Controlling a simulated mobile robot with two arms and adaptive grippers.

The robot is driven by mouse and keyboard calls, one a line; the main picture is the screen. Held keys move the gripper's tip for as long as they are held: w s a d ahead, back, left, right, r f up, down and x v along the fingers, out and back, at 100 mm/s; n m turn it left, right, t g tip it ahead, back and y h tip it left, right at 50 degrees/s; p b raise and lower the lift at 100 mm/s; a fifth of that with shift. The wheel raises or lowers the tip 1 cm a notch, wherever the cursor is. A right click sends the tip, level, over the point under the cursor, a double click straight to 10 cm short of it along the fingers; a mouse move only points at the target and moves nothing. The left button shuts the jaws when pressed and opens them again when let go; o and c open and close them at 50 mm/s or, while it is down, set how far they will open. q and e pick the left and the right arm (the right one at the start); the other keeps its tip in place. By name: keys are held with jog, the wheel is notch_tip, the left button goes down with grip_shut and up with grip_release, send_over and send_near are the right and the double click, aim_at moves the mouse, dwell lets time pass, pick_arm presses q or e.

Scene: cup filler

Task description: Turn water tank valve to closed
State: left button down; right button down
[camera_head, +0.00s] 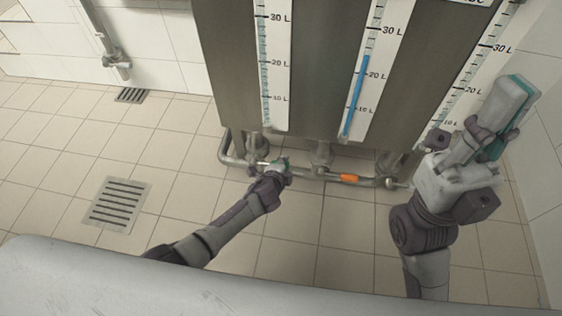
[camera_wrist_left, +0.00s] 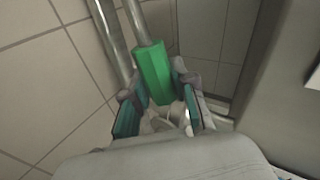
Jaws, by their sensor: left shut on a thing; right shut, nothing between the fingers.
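The steel water tank (camera_head: 310,75) stands at the top centre of the head view, with level scales on its front and pipes below it. My left gripper (camera_head: 281,164) is at the lower pipe under the tank's left part. In the left wrist view, a green valve handle (camera_wrist_left: 154,70) on a metal stem lies between the fingers of my left gripper (camera_wrist_left: 160,100), which is shut on it. An orange handle (camera_head: 349,178) lies along the pipe to the right. My right gripper (camera_head: 510,105) is raised at the right, partly over the tank's right side, empty and shut.
A steel pipe (camera_head: 227,150) runs along the tank's bottom. Floor drains (camera_head: 118,203) lie to the left, and a wall pipe with a tap (camera_head: 118,65) is at the upper left. The tiled floor at the left and front is clear.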

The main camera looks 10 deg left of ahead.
pick_arm(q)
jog(key=shift+s+d+f+m+y+b, duration=0.1)
jog(key=shift+f+m+y+b, duration=0.55)
jog(key=shift+f, duration=0.45)
jog(key=c, duration=0.9)
grip_release()
jog(key=v, duration=1.2)
